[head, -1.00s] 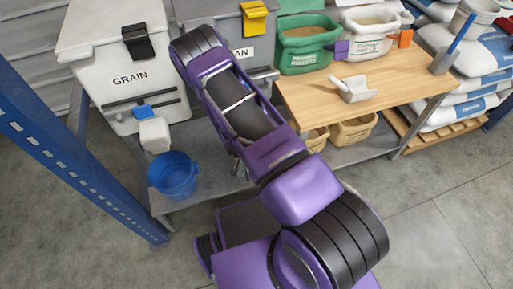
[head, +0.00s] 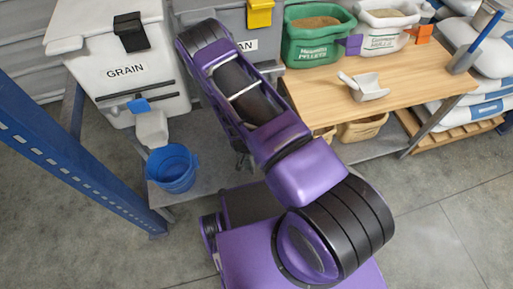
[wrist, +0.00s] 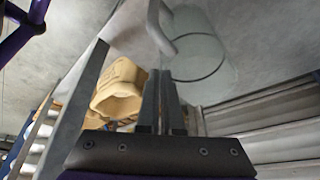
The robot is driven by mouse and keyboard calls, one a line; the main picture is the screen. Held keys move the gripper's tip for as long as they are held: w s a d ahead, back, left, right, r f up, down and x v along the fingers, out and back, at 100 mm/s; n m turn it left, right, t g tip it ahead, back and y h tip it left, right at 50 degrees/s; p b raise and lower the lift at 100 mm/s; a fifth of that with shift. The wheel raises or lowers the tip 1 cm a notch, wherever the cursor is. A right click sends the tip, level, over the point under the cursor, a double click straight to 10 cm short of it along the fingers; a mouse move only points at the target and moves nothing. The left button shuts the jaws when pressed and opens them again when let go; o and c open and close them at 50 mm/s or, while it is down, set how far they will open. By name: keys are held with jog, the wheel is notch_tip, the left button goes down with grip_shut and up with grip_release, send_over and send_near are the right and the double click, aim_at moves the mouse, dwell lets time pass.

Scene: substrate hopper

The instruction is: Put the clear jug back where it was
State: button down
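The clear jug (wrist: 208,62) shows in the wrist view as a see-through cylinder with a round rim line, just beyond my fingertips. Its pale handle (wrist: 158,25) is on the near side, in line with the fingers. My gripper (wrist: 161,78) has its two dark fingers close together, with only a narrow gap visible. I cannot tell whether they touch or grip the handle.
A blue bucket (head: 172,170) is left of my arm. A wooden worktop (head: 335,95) holds a scoop (head: 366,88). A blue post (head: 75,150) stands left; floor is clear right.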

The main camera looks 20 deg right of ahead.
jog(key=shift+f, duration=0.1)
jog(key=c, duration=1.1)
grip_release()
jog(key=shift+s, duration=0.1)
jog(key=shift+r, duration=0.35)
jog(key=p+v, duration=0.2)
jog(key=v, duration=0.9)
jog(key=shift+a+r, duration=0.1)
jog(key=shift+r, duration=0.2)
